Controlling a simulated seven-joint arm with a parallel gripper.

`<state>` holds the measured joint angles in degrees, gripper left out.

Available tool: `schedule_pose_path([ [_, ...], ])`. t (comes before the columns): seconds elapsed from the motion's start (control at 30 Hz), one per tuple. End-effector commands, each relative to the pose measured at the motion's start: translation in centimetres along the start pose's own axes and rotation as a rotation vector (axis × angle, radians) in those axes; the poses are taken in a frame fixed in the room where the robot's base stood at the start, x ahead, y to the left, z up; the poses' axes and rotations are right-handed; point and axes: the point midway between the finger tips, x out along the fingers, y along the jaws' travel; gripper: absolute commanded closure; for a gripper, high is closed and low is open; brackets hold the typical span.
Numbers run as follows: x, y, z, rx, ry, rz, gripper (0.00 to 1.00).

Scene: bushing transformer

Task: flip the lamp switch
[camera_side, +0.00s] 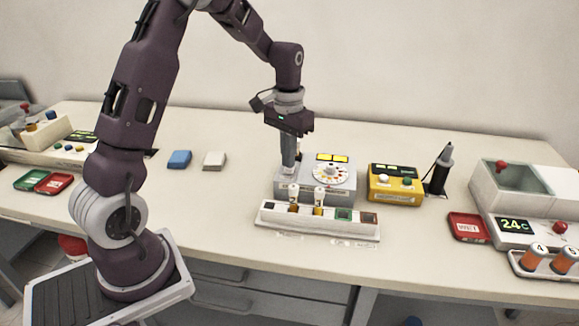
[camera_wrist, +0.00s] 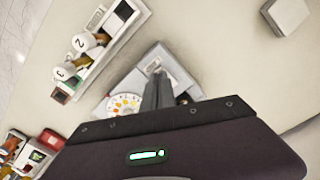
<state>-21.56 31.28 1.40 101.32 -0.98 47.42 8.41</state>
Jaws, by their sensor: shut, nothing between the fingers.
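A grey box (camera_side: 345,190) stands at mid-table, with a round dial (camera_side: 329,174) and lit yellow displays (camera_side: 331,157) on top. My gripper (camera_side: 289,172) points straight down at the left part of this box, with its fingers shut and empty. In the wrist view, the fingertips (camera_wrist: 157,78) lie over the box (camera_wrist: 178,68), beside the dial (camera_wrist: 122,104). A small light plate (camera_wrist: 153,66) shows just past the fingertips; it may be the lamp switch, but it is too small to be sure. I cannot tell whether the fingers touch the box.
A white rack (camera_side: 318,225) with two numbered vials stands close in front of the box. A yellow box (camera_side: 395,184) and a dark pen-like tool in a holder (camera_side: 438,177) are to the right. Blue (camera_side: 179,159) and white (camera_side: 214,160) blocks lie left, with free table around them.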

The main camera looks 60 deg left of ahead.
Motion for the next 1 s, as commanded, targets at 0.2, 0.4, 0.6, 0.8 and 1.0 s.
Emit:
schedule_pose_path([
  [0.2, 0.3, 0.0, 0.0, 0.0, 0.0, 0.0, 1.0],
  [0.4, 0.7, 0.0, 0.0, 0.0, -0.001, 0.0, 1.0],
  [0.6, 1.0, 0.0, 0.0, 0.0, -0.001, 0.0, 1.0],
  [0.8, 1.3, 0.0, 0.0, 0.0, 0.0, 0.0, 1.0],
  [1.0, 0.1, 0.0, -0.1, 0.0, 0.004, -0.001, 1.0],
])
